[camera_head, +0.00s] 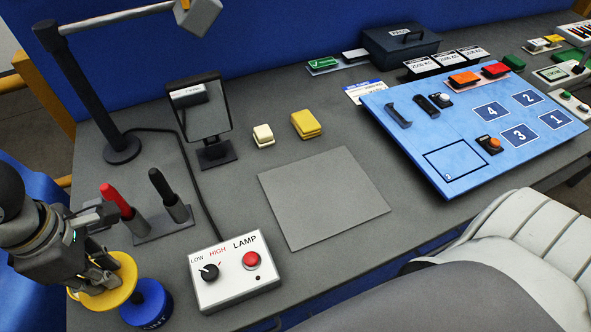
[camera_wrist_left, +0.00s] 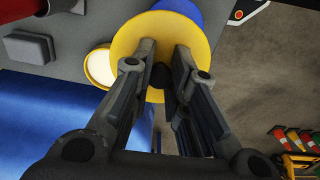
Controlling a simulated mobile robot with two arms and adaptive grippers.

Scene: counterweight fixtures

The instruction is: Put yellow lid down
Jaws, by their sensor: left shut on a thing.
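The yellow lid (camera_head: 124,272) is a round disc at the lower left of the head view, at the table's left front corner. My left gripper (camera_head: 102,270) is above it, shut on its middle part. In the left wrist view the lid (camera_wrist_left: 127,45) spreads out beyond the fingertips (camera_wrist_left: 172,82). A round cream-coloured thing with a yellow rim (camera_wrist_left: 100,68) lies beside and partly under the lid. A blue round container (camera_head: 150,303) stands right beside the lid. Whether the lid touches anything below is hidden. My right gripper is not in view.
A lamp control box (camera_head: 236,272) stands right of the blue container. Red and black upright handles (camera_head: 170,196) stand behind. A bare grey square plate (camera_head: 322,197) lies mid-table. A blue panel (camera_head: 480,135) is at the right. The table's left edge is close to the gripper.

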